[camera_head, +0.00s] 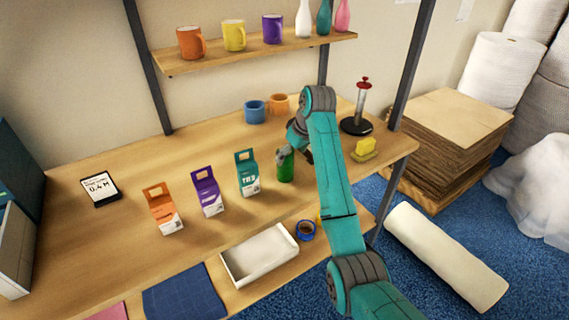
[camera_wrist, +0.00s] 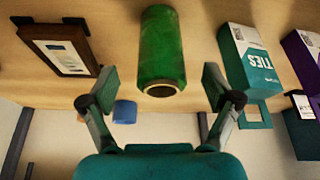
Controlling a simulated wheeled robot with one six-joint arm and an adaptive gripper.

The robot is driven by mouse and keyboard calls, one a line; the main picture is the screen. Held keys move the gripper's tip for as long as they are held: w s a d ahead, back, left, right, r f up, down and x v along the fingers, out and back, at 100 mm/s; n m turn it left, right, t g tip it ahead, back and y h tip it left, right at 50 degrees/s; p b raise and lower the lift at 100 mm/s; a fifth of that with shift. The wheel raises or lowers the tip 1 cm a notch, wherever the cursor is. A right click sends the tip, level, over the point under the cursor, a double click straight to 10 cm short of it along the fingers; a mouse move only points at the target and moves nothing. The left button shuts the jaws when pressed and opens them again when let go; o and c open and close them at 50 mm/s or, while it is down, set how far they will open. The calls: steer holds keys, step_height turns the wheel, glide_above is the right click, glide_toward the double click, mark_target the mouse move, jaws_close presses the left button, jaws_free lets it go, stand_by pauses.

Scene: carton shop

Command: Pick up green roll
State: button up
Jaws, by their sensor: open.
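The green roll (camera_head: 286,171) stands upright on the wooden table, right of the teal carton. In the wrist view the green roll (camera_wrist: 162,45) shows with its hollow end toward me. My gripper (camera_head: 294,150) is at the roll's upper end in the head view, and its fingers are partly hidden there by my arm. In the wrist view my gripper (camera_wrist: 159,74) is open, with one finger on each side of the roll's near end and a gap on both sides. Nothing is held.
Teal (camera_head: 248,177), purple (camera_head: 207,196) and orange (camera_head: 163,214) cartons stand left of the roll. Blue (camera_head: 255,111) and orange (camera_head: 279,104) mugs stand behind. A brown-framed item (camera_wrist: 62,48) lies beside the roll. A white tray (camera_head: 246,283) sits lower in front.

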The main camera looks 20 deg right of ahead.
mark_target(284, 164)
steer(key=shift+w+a+x, duration=0.1)
steer(key=shift+w+x, duration=0.05)
steer(key=shift+x, duration=1.65)
steer(key=shift+w+a+x, duration=0.15)
steer(key=shift+w+x, duration=0.05)
steer(key=shift+x, duration=1.6)
steer(key=shift+s+r, duration=0.1)
steer(key=shift+r, duration=0.05)
steer(key=c, duration=1.3)
